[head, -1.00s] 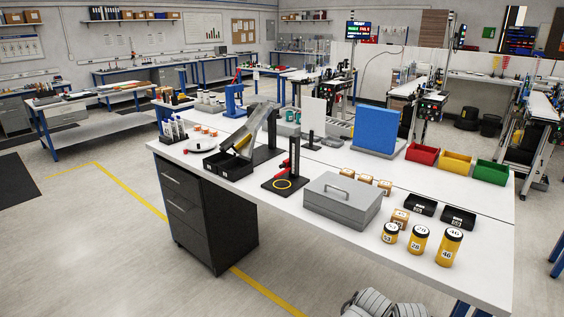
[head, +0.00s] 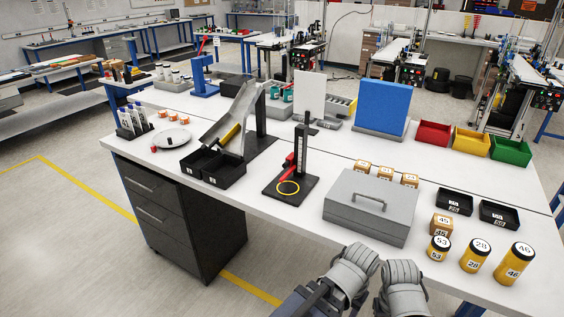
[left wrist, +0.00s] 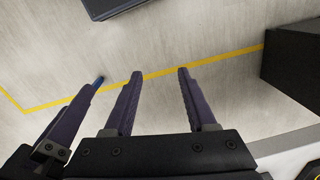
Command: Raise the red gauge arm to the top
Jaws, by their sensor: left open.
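The red gauge arm (head: 289,161) shows in the head view low on an upright black post with a pale scale (head: 302,148). The post stands on a black base (head: 272,185) marked with a yellow ring, near the front edge of the white table. My left gripper (left wrist: 160,73) is open and empty in the left wrist view, over the floor with its yellow line. The gauge's red arm is not seen in that view. In the head view my arm links show at the bottom edge, short of the table; my right gripper is not in view.
A grey metal box (head: 368,207) stands close to the right of the gauge. Black bins (head: 213,167) and a sloped chute (head: 233,118) stand to its left. Yellow jars (head: 475,256) are near the right front. A dark drawer cabinet (head: 178,220) stands under the table.

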